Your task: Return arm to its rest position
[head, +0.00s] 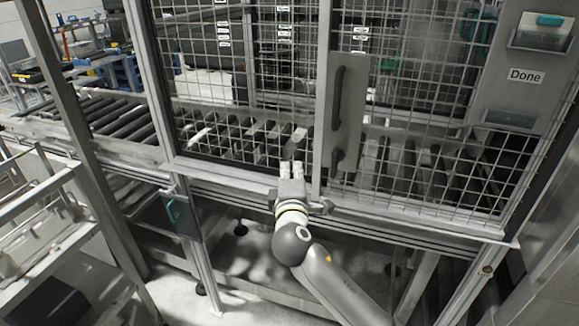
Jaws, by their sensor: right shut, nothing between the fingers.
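My right arm comes in from the lower right of the head view and reaches up toward the fenced machine. My right gripper (291,170) is shut and empty, in front of the wire mesh gate (235,125). It is left of the gate's dark handle (339,105) and just above the grey frame rail. I cannot tell whether its fingertips touch the mesh. My left gripper is not in view.
Behind the mesh lies a roller conveyor (420,170), which also runs out to the left (110,112). A panel with a "Done" label (526,76) stands at the upper right. A metal rack (40,235) is at the left. Bare floor shows below.

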